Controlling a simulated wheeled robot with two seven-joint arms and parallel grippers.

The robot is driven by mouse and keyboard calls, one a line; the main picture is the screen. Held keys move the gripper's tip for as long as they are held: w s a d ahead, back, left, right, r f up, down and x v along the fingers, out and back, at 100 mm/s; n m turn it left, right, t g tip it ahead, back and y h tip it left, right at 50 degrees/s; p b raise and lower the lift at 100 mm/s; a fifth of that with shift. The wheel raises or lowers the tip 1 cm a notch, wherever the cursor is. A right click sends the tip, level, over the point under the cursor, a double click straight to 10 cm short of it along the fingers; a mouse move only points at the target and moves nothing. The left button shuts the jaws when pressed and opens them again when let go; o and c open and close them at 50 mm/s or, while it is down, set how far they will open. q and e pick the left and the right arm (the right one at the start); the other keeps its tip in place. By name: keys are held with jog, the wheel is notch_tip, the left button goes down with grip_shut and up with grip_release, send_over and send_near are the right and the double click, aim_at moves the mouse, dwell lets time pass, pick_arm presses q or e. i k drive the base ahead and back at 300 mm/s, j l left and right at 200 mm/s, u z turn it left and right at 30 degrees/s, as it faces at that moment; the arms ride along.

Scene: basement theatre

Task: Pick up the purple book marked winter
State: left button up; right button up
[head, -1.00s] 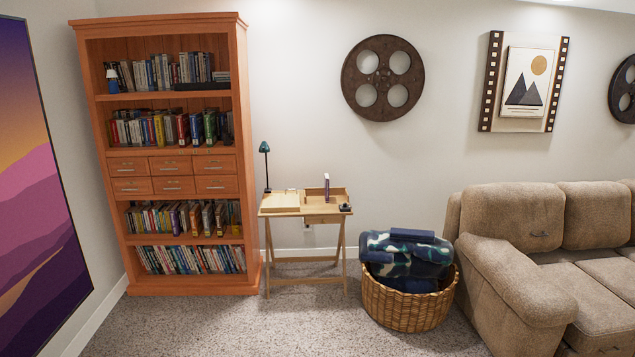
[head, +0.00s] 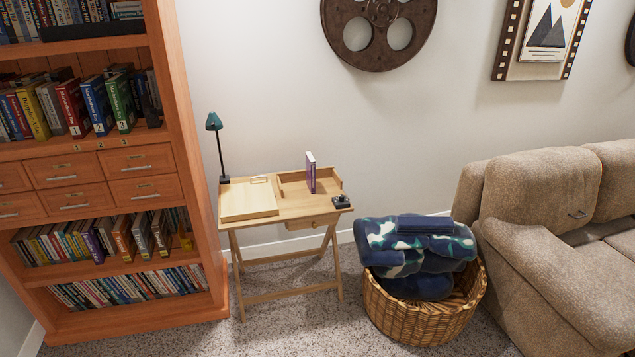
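A thin purple book (head: 311,173) stands upright in or at the front of a shallow wooden tray (head: 328,183) on a small wooden desk (head: 290,212). Its spine faces me, but any lettering is too small to read. Another purple-spined book (head: 92,243) stands among the books on a lower shelf of the orange bookcase, its title also unreadable. Neither of my grippers shows in the head view.
The orange bookcase (head: 190,140) stands left of the desk. A green lamp (head: 214,122), a flat wooden box (head: 249,200) and a small dark object (head: 341,201) are on the desk. A wicker basket with blankets (head: 425,318) and a beige sofa (head: 545,260) stand right. Carpet in front is clear.

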aim_at(311, 163)
jog(key=i+j, duration=0.2)
jog(key=i, duration=0.2)
jog(key=i+u, duration=0.2)
jog(key=i, duration=0.3)
jog(key=i+l+u, duration=0.1)
jog(key=i+u, duration=0.15)
jog(key=i, duration=0.25)
jog(key=i+l+u, duration=0.2)
jog(key=i, duration=0.35)
jog(key=i+l+u, duration=0.25)
jog(key=i, duration=0.2)
jog(key=i+l+u, duration=0.2)
jog(key=i+l, duration=0.15)
jog(key=i, duration=0.15)
